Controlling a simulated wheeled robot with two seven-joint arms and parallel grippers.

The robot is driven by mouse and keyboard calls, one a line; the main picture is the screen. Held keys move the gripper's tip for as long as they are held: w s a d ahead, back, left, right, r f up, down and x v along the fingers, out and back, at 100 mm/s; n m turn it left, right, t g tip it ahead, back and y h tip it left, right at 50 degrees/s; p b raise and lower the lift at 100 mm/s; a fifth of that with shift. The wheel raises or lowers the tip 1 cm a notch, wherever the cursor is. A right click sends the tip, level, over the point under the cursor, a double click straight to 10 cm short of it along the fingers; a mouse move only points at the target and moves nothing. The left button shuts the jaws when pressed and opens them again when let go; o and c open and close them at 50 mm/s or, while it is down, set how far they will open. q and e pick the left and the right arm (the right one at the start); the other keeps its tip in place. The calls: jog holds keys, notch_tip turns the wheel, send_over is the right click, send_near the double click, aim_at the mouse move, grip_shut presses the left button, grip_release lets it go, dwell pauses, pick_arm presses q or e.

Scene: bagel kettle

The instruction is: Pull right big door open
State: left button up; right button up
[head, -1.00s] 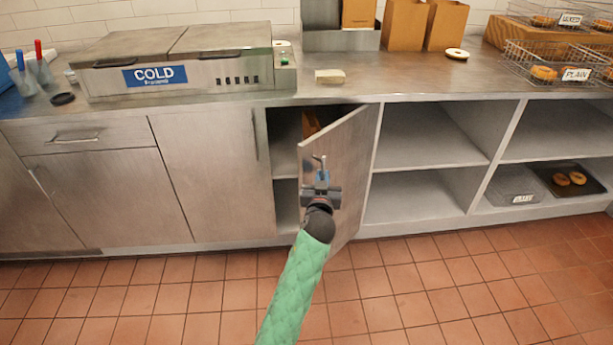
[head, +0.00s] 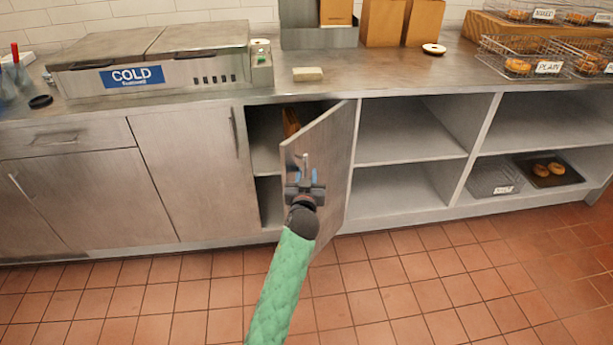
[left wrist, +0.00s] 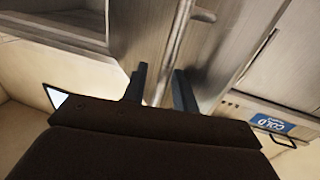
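The right big door (head: 322,165) is a grey metal cabinet door, hinged on its right side. It stands partly open, its free left edge swung out toward me. The door handle (left wrist: 178,35) is a metal bar, and in the left wrist view it runs down between my fingers. My left gripper (head: 305,182) is at the door's outer face, and its fingers also show in the left wrist view (left wrist: 160,85). They stand apart on either side of the handle, with visible gaps. My right gripper is in neither view.
A closed door (head: 192,170) stands left of the opening, with open shelves (head: 405,145) to the right. The counter (head: 400,75) above holds a COLD unit (head: 150,60) and wire baskets (head: 520,60). The tiled floor (head: 420,270) in front is clear.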

pick_arm(q)
jog(key=shift+s, duration=0.1)
